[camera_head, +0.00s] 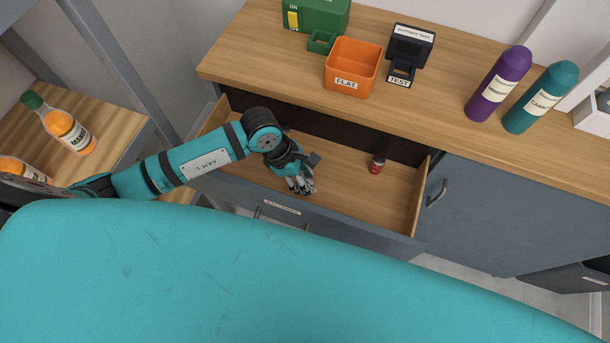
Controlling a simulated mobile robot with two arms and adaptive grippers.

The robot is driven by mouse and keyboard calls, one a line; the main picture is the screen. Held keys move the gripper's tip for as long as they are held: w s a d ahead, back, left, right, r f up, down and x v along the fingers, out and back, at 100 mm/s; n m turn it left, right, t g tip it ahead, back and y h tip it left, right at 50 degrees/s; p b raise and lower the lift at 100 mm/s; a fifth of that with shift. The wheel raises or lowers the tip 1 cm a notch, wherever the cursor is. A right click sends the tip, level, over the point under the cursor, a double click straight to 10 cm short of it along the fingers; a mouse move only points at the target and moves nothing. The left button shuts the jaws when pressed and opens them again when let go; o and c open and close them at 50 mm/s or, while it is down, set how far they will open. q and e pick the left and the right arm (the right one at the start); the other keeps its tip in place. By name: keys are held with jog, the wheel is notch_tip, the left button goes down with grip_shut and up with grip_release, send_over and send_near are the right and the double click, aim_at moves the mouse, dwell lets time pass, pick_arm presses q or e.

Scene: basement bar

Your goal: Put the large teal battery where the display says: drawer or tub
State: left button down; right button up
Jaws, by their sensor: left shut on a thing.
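My left gripper (301,187) points down over the open wooden drawer (340,196), left of its middle. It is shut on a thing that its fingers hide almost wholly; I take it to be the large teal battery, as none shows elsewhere. A small red and dark battery (376,167) stands in the drawer to the right. The orange tub (353,66), labelled FLAT, stands on the counter behind the drawer. The black battery tester (411,46) with a TEST slot stands right of the tub; its display reading cannot be made out. My right gripper is not in view.
A green box (317,14) with a small green holder (321,41) stands left behind the tub. A purple bottle (498,84) and a teal bottle (540,97) stand on the counter (450,75) at right. Orange bottles (58,124) occupy the left shelf.

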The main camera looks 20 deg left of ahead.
pick_arm(q)
jog(key=shift+f, duration=0.1)
jog(key=c, duration=1)
grip_release()
jog(key=shift+c, duration=0.2)
jog(key=shift+o, duration=0.5)
jog(key=b+v, duration=0.1)
jog(key=v, duration=1.1)
